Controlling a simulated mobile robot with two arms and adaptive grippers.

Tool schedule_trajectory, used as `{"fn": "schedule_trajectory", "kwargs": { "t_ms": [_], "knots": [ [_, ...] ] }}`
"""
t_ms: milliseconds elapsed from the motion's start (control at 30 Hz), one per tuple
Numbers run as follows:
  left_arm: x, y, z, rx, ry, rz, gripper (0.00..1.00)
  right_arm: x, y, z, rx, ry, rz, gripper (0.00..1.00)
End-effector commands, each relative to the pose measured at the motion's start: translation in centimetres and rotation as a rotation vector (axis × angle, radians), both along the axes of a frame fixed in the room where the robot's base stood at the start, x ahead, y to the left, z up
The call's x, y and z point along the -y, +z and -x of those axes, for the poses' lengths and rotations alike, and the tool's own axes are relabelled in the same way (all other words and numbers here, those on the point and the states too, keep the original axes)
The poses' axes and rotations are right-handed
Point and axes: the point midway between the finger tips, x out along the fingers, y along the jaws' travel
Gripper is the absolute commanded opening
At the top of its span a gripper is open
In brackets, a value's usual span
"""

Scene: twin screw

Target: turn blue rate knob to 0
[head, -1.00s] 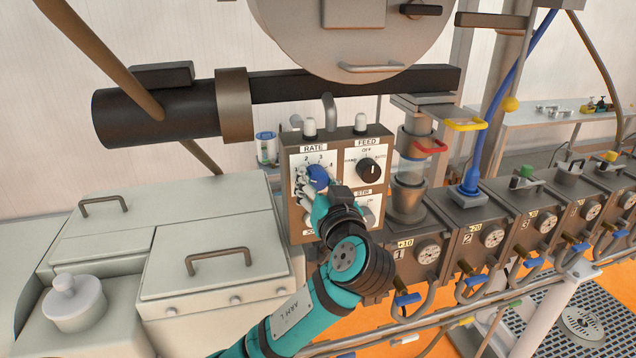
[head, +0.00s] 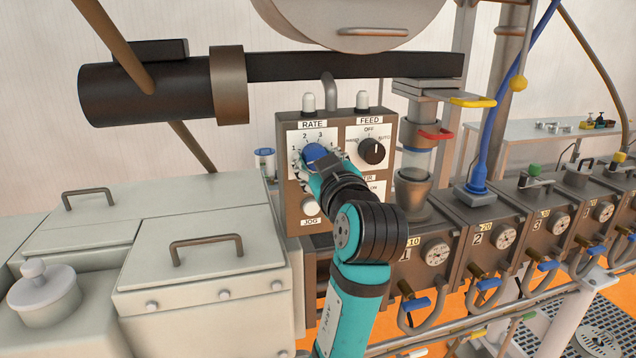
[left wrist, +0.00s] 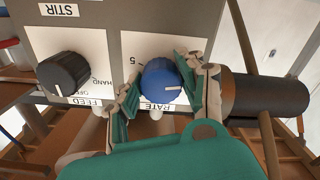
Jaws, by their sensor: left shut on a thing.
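The blue rate knob (head: 315,152) is on the upper left of the control panel (head: 293,205), under the RATE label. My left gripper (head: 318,164) is at the knob, reaching up from below right, and hides the lower part of its dial. In the left wrist view, the panel appears upside down. There the blue knob (left wrist: 160,78) sits between the two fingers of my left gripper (left wrist: 160,90), which is shut on it. The knob's white pointer line points to the right in that view. A 5 shows beside the knob; the 0 mark cannot be made out.
The black feed knob (head: 373,151) is close to the right of the rate knob. Two white-capped posts stand on the panel top. A clear feed tube (head: 416,160) stands right of the panel, and a grey lidded cabinet (head: 205,285) is at the left.

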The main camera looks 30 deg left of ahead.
Motion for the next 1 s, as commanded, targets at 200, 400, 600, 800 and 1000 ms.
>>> {"fn": "schedule_trajectory", "kwargs": {
  "t_ms": [200, 400, 600, 800, 1000],
  "knots": [
    [0.1, -0.3, 0.0, 0.099, -0.001, 0.087, 0.07, 0.0, -2.3, 0.0, 0.0, 0.0, 0.001, 0.63],
    [0.1, -0.1, 0.0, 0.151, 0.0, 0.13, 0.07, 0.0, -3.0, 0.0, 0.0, 0.0, 0.001, 0.63],
    [0.1, 0.1, -0.1, 0.17, -0.001, 0.144, 0.07, 0.1, -3.2, 0.0, 0.0, 0.0, 0.001, 0.63],
    [0.1, 0.1, -0.1, 0.172, -0.001, 0.146, 0.07, 0.0, -3.2, 0.0, 0.0, 0.0, 0.0, 0.63],
    [0.1, 0.1, 0.0, 0.173, -0.001, 0.146, 0.45, 0.0, -3.2, 0.0, 0.0, 0.001, 0.0, 0.63]
  ]
}}
